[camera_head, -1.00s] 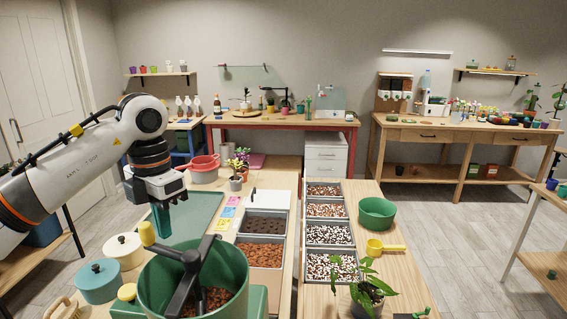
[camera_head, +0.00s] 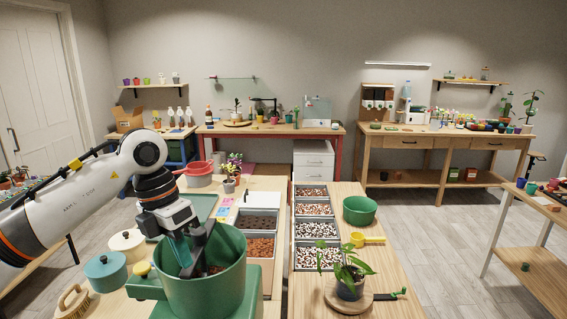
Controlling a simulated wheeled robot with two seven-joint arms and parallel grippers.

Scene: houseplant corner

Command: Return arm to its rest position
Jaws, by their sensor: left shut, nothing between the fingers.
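My left arm comes in from the left. My left gripper (camera_head: 182,262) points down with its teal fingers closed and nothing between them. In the picture it overlaps the opening of the large green tub (camera_head: 205,291) at the front. The fingers hide part of the tub's dark crank (camera_head: 199,240); whether they touch it I cannot tell. Brown material shows inside the tub. My right gripper is not in view.
Left of the tub stand a teal lidded pot (camera_head: 106,271), a cream pot (camera_head: 127,244) and a wooden brush (camera_head: 72,302). Grey trays of pebbles (camera_head: 317,230), a green bowl (camera_head: 360,210), a yellow scoop (camera_head: 366,239) and a potted plant (camera_head: 350,287) are to the right.

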